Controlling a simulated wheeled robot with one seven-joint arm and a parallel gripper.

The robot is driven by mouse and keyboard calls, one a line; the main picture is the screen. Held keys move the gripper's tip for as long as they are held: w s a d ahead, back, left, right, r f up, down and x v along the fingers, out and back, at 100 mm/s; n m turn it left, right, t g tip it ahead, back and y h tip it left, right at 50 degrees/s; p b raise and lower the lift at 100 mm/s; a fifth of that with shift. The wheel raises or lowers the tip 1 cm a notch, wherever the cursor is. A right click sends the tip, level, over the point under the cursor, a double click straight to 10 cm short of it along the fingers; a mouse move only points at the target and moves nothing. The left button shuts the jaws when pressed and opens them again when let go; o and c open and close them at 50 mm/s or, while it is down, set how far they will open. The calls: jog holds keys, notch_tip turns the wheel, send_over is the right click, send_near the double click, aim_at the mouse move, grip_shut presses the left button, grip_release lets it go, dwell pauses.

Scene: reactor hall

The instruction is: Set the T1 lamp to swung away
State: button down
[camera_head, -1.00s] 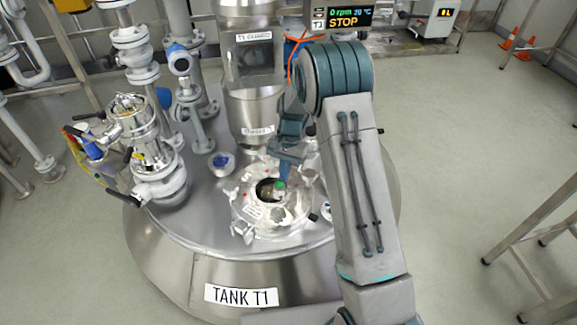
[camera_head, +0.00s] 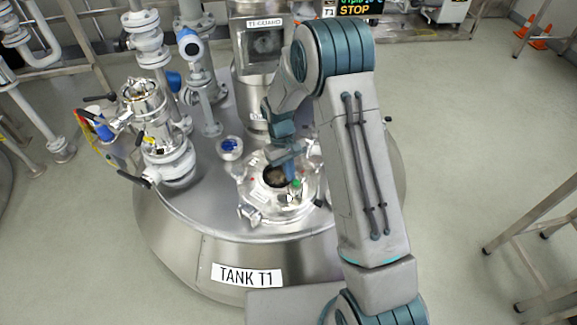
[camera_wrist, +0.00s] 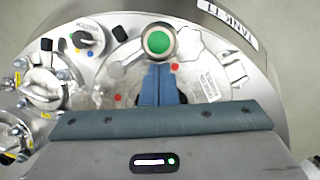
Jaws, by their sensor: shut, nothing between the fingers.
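The T1 lamp, which I take to be the small green-topped piece (camera_head: 296,184), sits on the round flanged cover on top of tank T1. It lies to the front right of the dark round opening (camera_head: 275,177). In the wrist view the lamp (camera_wrist: 158,41) is a green disc in a pale ring, just beyond my fingertips. My gripper (camera_head: 291,172) is shut and empty, pointing down close beside the lamp. In the wrist view the blue fingers (camera_wrist: 158,72) are together and seem near or against the lamp's ring; contact is unclear. The fingers mostly hide the opening there.
Tank T1 (camera_head: 215,247) carries a tall guarded column (camera_head: 262,45) behind the cover. A valve assembly (camera_head: 165,140) and a blue-topped fitting (camera_head: 230,147) stand to the left. In the wrist view a black knob (camera_wrist: 88,40) is left of the lamp. A metal frame (camera_head: 530,225) stands right.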

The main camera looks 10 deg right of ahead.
aim_at(299, 181)
jog(key=s+n, duration=0.1)
jog(key=n, duration=0.1)
jog(key=s+d+n+h, duration=0.1)
jog(key=n, duration=0.1)
jog(key=shift+n+t, duration=0.4)
jog(key=n, duration=0.1)
jog(key=s+d+n+t, duration=0.1)
jog(key=n, duration=0.1)
jog(key=shift+s+d+n+h+p, duration=0.15)
jog(key=shift+n+h+p, duration=0.15)
jog(key=shift+h, duration=0.1)
jog(key=d+n, duration=0.1)
jog(key=n, duration=0.1)
jog(key=d+n+t, duration=0.1)
jog(key=n, duration=0.2)
jog(key=d+n+t, duration=0.1)
jog(key=n, duration=0.1)
jog(key=shift+s+d+n, duration=0.3)
jog(key=shift+s+d, duration=0.05)
jog(key=shift+d, duration=0.25)
jog(key=shift+a, duration=0.1)
